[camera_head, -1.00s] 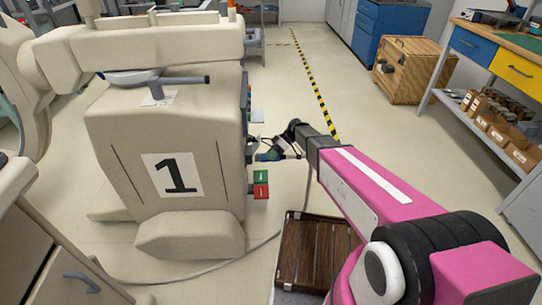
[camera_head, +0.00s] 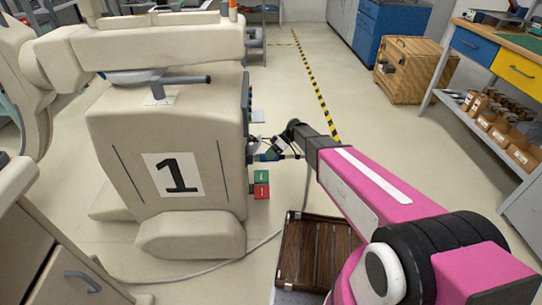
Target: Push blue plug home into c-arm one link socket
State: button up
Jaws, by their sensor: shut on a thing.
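The beige c-arm unit marked 1 (camera_head: 198,150) stands at the left. Its right side carries the connector panel, seen almost edge-on, so the link socket itself cannot be made out. My gripper (camera_head: 268,151) is at this panel, at the end of my pink arm. It is shut on the blue plug (camera_head: 270,154), of which a small blue-green part shows between the dark fingers. The plug is close to the panel. How far it sits in the socket cannot be told from this angle.
A green and red block (camera_head: 261,184) juts from the panel just below my gripper. A grey cable (camera_head: 215,268) runs over the floor. A dark slatted wooden platform (camera_head: 315,250) lies below my arm. A wooden crate (camera_head: 408,70) and a workbench stand at the right.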

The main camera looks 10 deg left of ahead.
jog(key=shift+s+a, duration=0.2)
jog(key=shift+a, duration=0.55)
jog(key=shift+s+a, duration=0.15)
jog(key=shift+a, duration=0.55)
jog(key=o, duration=1.2)
jog(key=v, duration=1)
jog(key=shift+w+d+r, duration=0.2)
jog(key=shift+r, duration=0.1)
